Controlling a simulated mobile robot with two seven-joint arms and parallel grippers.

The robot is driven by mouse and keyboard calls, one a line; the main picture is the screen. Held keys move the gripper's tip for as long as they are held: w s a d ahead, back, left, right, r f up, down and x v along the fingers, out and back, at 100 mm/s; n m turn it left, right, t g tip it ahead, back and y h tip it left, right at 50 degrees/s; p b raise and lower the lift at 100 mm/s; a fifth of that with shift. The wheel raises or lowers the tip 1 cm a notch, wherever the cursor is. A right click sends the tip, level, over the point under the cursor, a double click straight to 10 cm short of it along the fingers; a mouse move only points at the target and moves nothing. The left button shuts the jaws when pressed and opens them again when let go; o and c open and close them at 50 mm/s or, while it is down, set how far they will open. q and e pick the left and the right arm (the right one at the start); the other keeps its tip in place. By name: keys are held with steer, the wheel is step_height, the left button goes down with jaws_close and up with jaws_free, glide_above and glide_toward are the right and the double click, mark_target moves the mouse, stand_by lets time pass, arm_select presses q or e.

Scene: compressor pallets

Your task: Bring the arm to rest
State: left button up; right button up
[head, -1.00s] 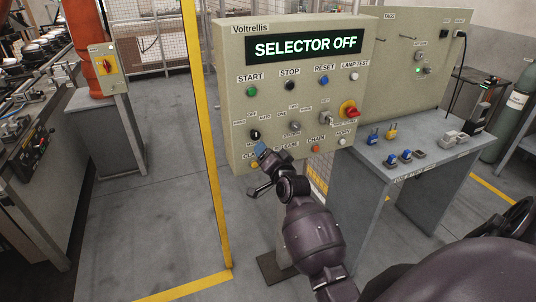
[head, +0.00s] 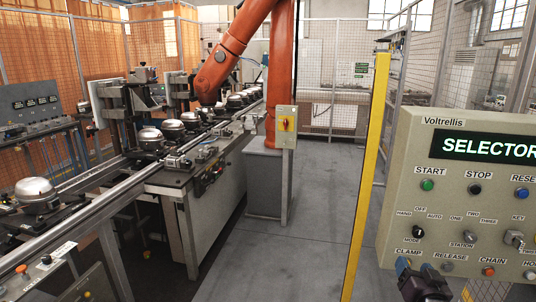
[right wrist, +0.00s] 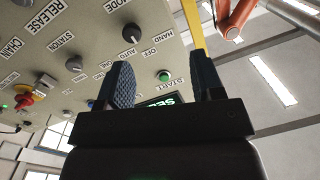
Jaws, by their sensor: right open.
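My right gripper (head: 405,268) is at the lower right of the head view, in front of the lower left part of the beige control panel (head: 396,190). In the right wrist view the gripper (right wrist: 164,82) shows two dark ribbed fingers standing apart, with nothing held between them. The black mode knob (head: 417,232) is just above the gripper in the head view. The green start button (right wrist: 164,76) shows between the fingers in the wrist view. The gripper covers the spot under the CLAMP label. I cannot tell whether it touches the panel. My left gripper is not in view.
A yellow post (head: 366,180) stands left of the panel. An orange robot arm (head: 243,45) rises behind a conveyor line (head: 110,200) carrying several silver compressor housings. Open grey floor (head: 310,220) lies between the line and the post. The panel's display (head: 485,147) reads "SELECTOR", cut off at the edge.

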steer(key=s+a+f+n+g+y, duration=0.1)
steer(key=s+a+f+n+g, duration=0.1)
steer(key=s+f, duration=0.8)
steer(key=s+a+f+n+g+y, duration=0.1)
steer(key=s+a+f+n+g, duration=0.2)
steer(key=s, duration=1.4)
steer(key=a+f, duration=0.3)
steer(key=f, duration=0.4)
steer(key=shift+a+f+n+g+y+b, duration=0.2)
steer(key=shift+f+n+g+y+b, duration=0.1)
steer(key=shift+f+g, duration=0.1)
